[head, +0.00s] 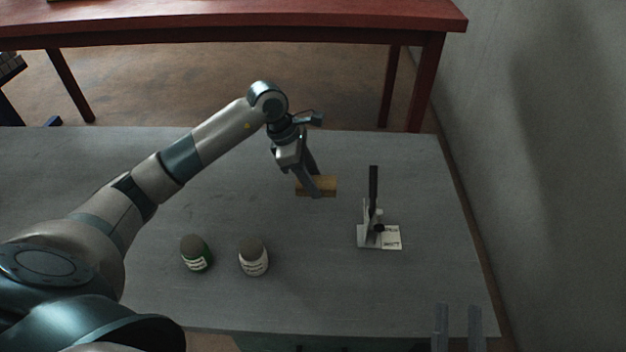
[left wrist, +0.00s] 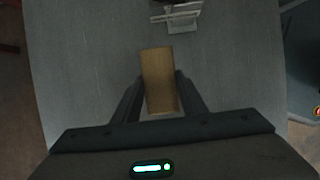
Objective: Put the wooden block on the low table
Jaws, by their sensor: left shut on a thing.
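The wooden block (head: 323,186) is a tan, oblong piece held over the far middle of the grey table (head: 400,300). My left gripper (head: 316,187) is shut on it, with fingers on both sides. In the left wrist view the block (left wrist: 159,80) sits between the two dark fingers (left wrist: 160,92), its long side pointing away from the wrist. Whether the block touches the grey surface is hard to tell. My right gripper (head: 457,310) shows only as two separated fingers at the bottom right edge, open and empty.
A red-brown table (head: 250,22) stands behind the grey one, across a strip of brown floor. On the grey table are a green jar (head: 196,254), a white-labelled jar (head: 254,258) and a small stand with a dark upright post (head: 373,190). A wall is at right.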

